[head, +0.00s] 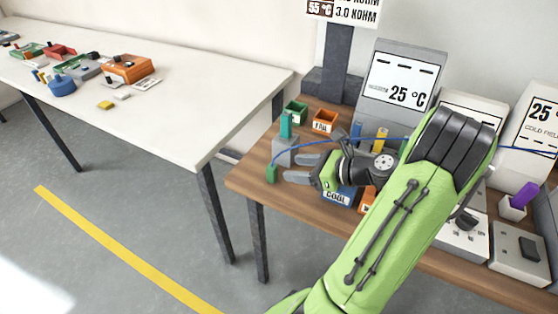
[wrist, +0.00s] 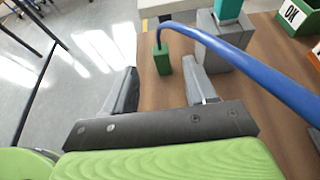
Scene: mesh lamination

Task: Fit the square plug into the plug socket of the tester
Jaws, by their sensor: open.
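The green square plug (head: 271,173) is at the left edge of the wooden table, at the end of a blue cable (head: 335,140). In the wrist view the plug (wrist: 163,60) stands upright, just beyond and between my fingertips. My gripper (head: 300,168) is open and empty, its fingers pointing left toward the plug. A grey tester (head: 400,85) with a 25 °C display stands at the back of the table. Its lower front is partly hidden by my arm, and I cannot make out the plug socket.
A grey block (head: 285,152) holding a teal piece stands just behind the plug. Green (head: 295,112) and orange (head: 324,121) bins stand behind it. A blue COOL bin (head: 338,197) is near my wrist. More devices (head: 518,250) line the right. A white table (head: 200,90) stands left, across a gap.

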